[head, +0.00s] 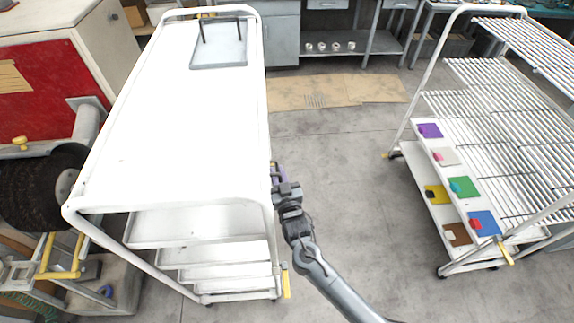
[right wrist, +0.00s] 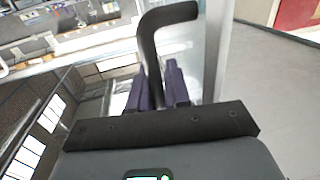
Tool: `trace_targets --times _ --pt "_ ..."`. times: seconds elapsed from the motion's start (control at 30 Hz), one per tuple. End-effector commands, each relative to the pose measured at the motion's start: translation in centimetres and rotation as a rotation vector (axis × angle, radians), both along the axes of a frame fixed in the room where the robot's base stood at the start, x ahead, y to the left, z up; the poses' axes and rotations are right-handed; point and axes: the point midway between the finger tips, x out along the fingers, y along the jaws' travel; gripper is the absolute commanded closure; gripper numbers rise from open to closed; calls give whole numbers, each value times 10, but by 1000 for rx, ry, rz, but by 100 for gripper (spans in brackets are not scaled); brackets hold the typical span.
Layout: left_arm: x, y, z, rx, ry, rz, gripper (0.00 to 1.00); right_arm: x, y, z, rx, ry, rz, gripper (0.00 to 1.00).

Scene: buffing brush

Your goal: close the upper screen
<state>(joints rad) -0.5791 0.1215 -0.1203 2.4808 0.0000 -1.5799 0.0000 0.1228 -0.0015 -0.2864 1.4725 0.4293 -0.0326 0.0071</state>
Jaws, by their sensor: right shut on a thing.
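My right gripper (head: 277,173) is beside the right edge of a white cart (head: 165,125) in the head view. In the right wrist view its purple fingers (right wrist: 161,85) are shut on a dark bent handle (right wrist: 148,48), which rises between them and curves right at its top. What the handle belongs to is hidden. A rack on the right holds slatted wire screens (head: 480,105), with an upper screen (head: 535,48) at the top right, cut off by the picture edge. Which screen the task means I cannot tell. My left gripper is not in view.
A grey tray-like piece with two dark legs (head: 219,52) lies on the cart's far end. Coloured cards (head: 464,187) lie along the rack's near side. A dark wheel (head: 68,186) and red cabinet (head: 45,85) stand left. Grey floor (head: 340,165) between cart and rack is clear.

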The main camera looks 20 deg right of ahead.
Motion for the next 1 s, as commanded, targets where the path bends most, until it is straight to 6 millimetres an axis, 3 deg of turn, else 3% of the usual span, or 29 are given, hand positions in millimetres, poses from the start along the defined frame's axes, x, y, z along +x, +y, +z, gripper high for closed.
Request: trace_targets --times 0.27,0.3,0.33,0.73,1.0 --pt "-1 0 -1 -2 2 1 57 0 0 0 0 -2 0 100" --pt "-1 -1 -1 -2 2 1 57 0 0 0 0 -2 0 80" --pt "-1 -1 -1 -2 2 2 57 0 0 0 0 -2 0 77" --pt "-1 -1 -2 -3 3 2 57 -6 1 -1 -1 0 1 77" --pt "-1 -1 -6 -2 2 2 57 -44 7 -3 0 1 1 77"
